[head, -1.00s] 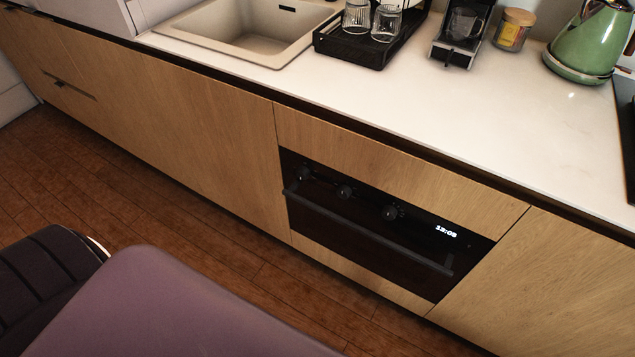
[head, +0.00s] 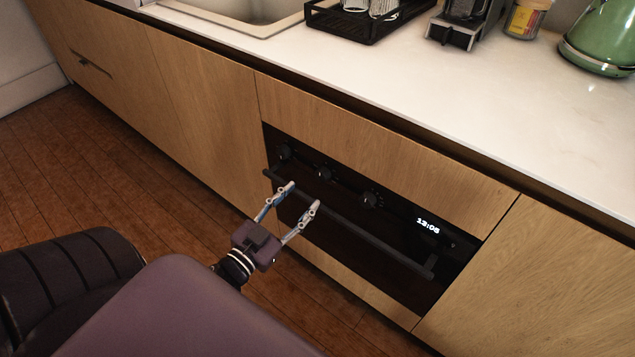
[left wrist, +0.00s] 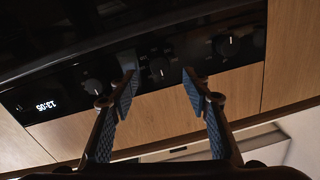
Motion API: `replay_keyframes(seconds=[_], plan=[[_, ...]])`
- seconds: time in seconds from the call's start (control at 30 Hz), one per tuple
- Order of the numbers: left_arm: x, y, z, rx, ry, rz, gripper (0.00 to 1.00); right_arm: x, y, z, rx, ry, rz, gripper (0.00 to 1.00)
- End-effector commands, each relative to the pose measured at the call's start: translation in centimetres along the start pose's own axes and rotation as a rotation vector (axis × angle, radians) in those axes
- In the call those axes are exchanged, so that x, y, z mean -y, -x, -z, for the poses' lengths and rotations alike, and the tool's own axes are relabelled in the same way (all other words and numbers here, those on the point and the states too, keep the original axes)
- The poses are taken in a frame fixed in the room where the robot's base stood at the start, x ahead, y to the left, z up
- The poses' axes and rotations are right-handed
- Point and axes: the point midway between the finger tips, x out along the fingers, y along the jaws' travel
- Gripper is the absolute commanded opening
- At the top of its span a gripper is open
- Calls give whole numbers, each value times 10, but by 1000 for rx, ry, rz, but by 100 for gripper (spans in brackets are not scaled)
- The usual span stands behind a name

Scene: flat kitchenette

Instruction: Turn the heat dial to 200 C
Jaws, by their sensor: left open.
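The black oven (head: 330,215) has three round black dials on its panel: a left dial (head: 284,152), a middle dial (head: 324,173) and a right dial (head: 370,199). I cannot tell which is the heat dial, and its markings are too small to read. My left gripper (head: 302,197) is open and empty in front of the oven handle, apart from the dials. In the left wrist view, which is turned over, the middle dial (left wrist: 157,66) shows between the open fingertips (left wrist: 160,82), with a white pointer line. My right gripper is not in view.
The oven handle (head: 350,228) runs across the door below the dials. A clock display (head: 428,226) reads 13:05. The white counter (head: 440,110) above holds a black rack (head: 350,25), a coffee machine (head: 460,22) and a green kettle (head: 603,38). The wooden floor is clear.

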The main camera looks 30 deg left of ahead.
Motion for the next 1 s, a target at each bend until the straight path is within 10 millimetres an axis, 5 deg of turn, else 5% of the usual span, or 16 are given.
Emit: replay_keyframes(seconds=[0.5, 0.9, 1.0], plan=[[-1, -67, 2, -11, 0, -7, 44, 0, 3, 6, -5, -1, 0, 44], [-2, -77, 2, -8, 0, -6, 44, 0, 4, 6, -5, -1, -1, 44], [-2, -77, 2, -8, 0, -6, 35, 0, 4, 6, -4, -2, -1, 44]])
